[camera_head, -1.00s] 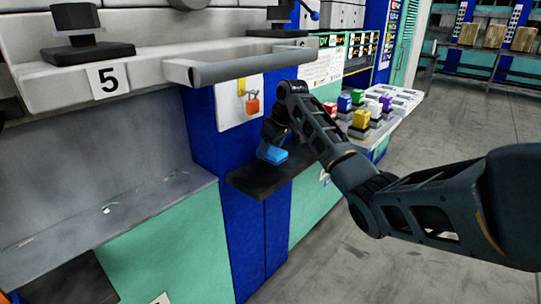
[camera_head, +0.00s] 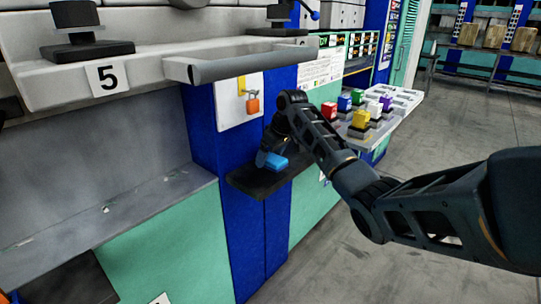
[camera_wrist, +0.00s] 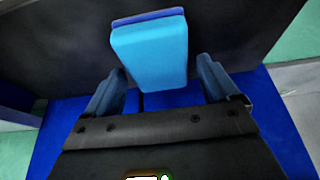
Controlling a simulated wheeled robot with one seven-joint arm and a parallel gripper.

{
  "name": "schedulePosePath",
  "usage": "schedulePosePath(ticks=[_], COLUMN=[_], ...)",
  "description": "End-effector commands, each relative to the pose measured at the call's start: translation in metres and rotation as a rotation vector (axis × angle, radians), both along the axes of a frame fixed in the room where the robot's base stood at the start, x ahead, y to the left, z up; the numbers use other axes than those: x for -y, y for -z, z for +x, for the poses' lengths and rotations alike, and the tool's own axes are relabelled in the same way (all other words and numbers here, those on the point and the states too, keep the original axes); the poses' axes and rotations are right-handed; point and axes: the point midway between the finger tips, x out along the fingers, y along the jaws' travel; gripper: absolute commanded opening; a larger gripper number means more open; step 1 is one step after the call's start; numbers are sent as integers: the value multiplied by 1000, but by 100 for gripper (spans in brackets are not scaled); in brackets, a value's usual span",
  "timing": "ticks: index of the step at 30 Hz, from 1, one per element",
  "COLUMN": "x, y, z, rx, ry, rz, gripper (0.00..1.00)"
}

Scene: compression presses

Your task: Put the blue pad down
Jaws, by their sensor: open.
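The blue pad (camera_head: 277,162) rests on the black shelf (camera_head: 250,183) that juts out from the blue post. In the wrist view the pad (camera_wrist: 150,52) is a light blue block with a darker blue layer at its far edge, lying on the dark surface. My gripper (camera_head: 266,153) is low over the shelf, just left of the pad. In the wrist view my gripper (camera_wrist: 161,75) is open, with one finger on each side of the pad's near end and a visible gap on both sides.
Several coloured blocks (camera_head: 360,118) stand on a white rack (camera_head: 402,108) to the right.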

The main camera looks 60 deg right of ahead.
Motion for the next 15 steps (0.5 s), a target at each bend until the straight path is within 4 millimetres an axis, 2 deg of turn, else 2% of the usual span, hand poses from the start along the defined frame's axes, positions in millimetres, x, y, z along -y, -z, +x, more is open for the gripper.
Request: schedulePosePath(ticks=[5, 8, 15], x=[0, -2, -6], y=[-9, -23, -70], z=[-2, -7, -26], rx=[1, 2, 2], ry=[0, -1, 0], rz=[0, -1, -3], gripper=[88, 88, 88])
